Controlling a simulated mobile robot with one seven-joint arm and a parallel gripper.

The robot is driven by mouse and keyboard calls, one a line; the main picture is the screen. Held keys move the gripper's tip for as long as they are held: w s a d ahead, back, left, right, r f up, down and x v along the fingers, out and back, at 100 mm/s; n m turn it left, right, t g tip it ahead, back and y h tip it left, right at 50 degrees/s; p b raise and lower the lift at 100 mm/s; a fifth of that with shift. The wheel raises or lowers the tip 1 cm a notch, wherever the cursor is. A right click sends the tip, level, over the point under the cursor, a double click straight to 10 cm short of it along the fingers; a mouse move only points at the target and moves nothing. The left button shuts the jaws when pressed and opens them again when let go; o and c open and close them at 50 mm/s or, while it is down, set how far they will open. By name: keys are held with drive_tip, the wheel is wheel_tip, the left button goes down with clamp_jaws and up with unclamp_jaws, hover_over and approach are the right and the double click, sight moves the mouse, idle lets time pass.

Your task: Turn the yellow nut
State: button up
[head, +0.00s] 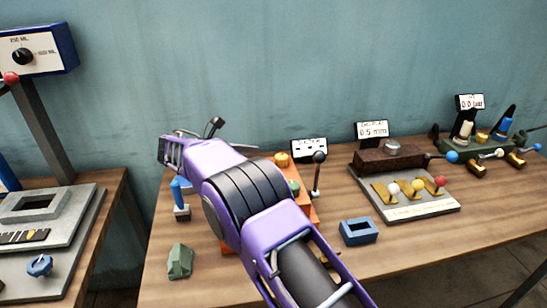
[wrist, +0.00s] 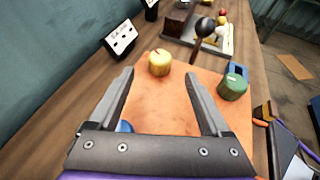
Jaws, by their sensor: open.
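The yellow nut (wrist: 159,63) is a short, round-sided piece standing on the orange board (wrist: 160,100) in the wrist view. It also shows in the head view (head: 282,159), just beyond my purple arm. My gripper (wrist: 160,80) is open and empty, its two grey fingers spread over the board. The nut appears between and slightly beyond the fingertips; contact cannot be made out. A green nut (wrist: 233,87) stands to the right of the right finger. A blue piece (wrist: 124,127) is mostly hidden by the gripper's base. In the head view my arm hides much of the board.
A black-knobbed lever (head: 319,157) rises at the board's right. A small display (head: 309,149) stands behind. A blue block (head: 359,231) and a green block (head: 180,261) lie on the wooden table. A brown-topped fixture with coloured knobs (head: 418,187) stands right.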

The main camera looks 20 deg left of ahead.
drive_tip(key=v, duration=0.8)
drive_tip(key=shift+r, duration=0.1)
